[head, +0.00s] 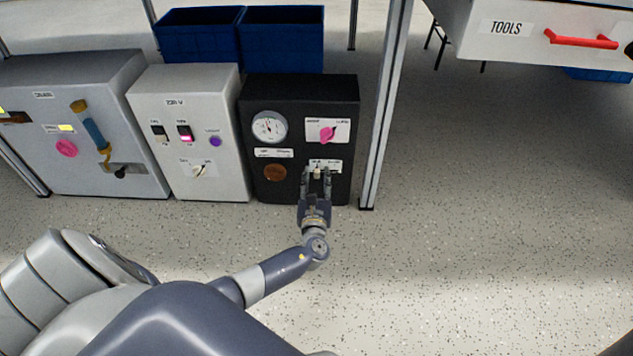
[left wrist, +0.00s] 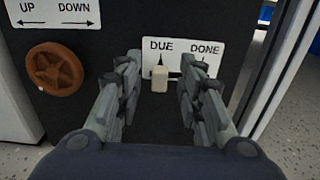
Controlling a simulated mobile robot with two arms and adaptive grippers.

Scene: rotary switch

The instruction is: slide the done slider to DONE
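The done slider is a small cream knob (left wrist: 160,79) on a white plate (left wrist: 208,50) marked DUE and DONE, low on the front of the black box (head: 298,90). In the left wrist view the knob stands under the DUE word, left of DONE. My left gripper (left wrist: 157,75) is open, with one finger on each side of the knob and a gap to each. In the head view the left gripper (head: 316,172) reaches the plate from below and partly covers it. My right gripper is not in view.
A brown round wheel (left wrist: 56,69) sits left of the plate. Above are a gauge (head: 269,127) and a pink knob (head: 327,134). A grey upright post (head: 385,110) stands close to the box's right side. A white switch box (head: 190,85) stands to the left.

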